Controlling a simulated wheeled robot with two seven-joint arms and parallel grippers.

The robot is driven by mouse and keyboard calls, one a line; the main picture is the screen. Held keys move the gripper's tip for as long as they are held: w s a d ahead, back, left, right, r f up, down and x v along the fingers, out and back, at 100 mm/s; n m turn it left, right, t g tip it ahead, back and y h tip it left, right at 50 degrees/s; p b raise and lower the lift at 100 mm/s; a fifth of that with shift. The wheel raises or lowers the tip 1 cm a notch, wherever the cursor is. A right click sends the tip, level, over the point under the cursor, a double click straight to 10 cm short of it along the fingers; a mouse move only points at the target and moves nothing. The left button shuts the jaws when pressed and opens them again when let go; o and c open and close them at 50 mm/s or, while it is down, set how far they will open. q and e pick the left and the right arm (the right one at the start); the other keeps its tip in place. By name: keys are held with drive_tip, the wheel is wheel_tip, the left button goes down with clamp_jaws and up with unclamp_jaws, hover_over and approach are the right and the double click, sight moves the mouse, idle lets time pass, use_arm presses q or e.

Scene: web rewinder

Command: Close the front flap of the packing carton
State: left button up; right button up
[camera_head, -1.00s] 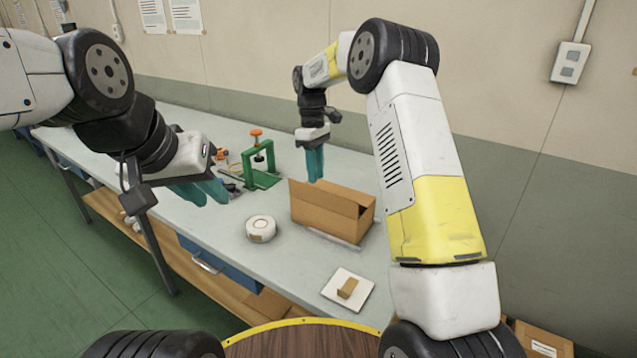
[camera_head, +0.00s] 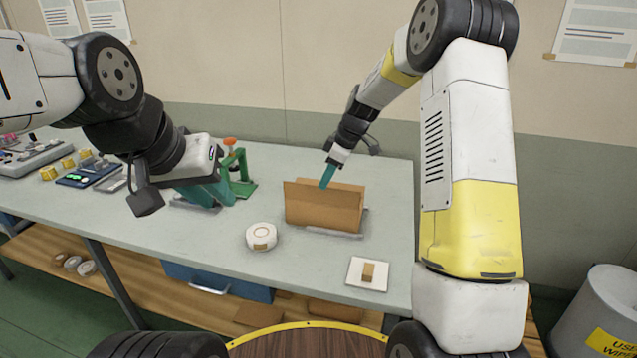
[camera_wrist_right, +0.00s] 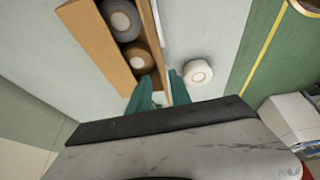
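The brown packing carton (camera_head: 322,216) stands on the bench. Its front flap (camera_head: 305,193) stands raised along the front edge, and another panel shows behind it. The right wrist view looks into the open carton (camera_wrist_right: 116,69), where a grey roll (camera_wrist_right: 121,20) and a tan roll (camera_wrist_right: 138,58) lie. My right gripper (camera_head: 326,182) is at the carton's top, behind the front flap. In its wrist view the fingers (camera_wrist_right: 160,92) are apart, near the carton's long edge; contact is unclear. My left gripper (camera_head: 207,193) hangs empty left of the carton, fingers seemingly apart.
A white tape roll (camera_head: 262,237) and a white plate with a small brown block (camera_head: 368,272) sit in front of the carton. A green press (camera_head: 238,175) stands behind my left gripper. Small devices fill the bench's left end.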

sight(321, 195)
drive_tip(key=shift+x, duration=2.3)
clamp_jaws()
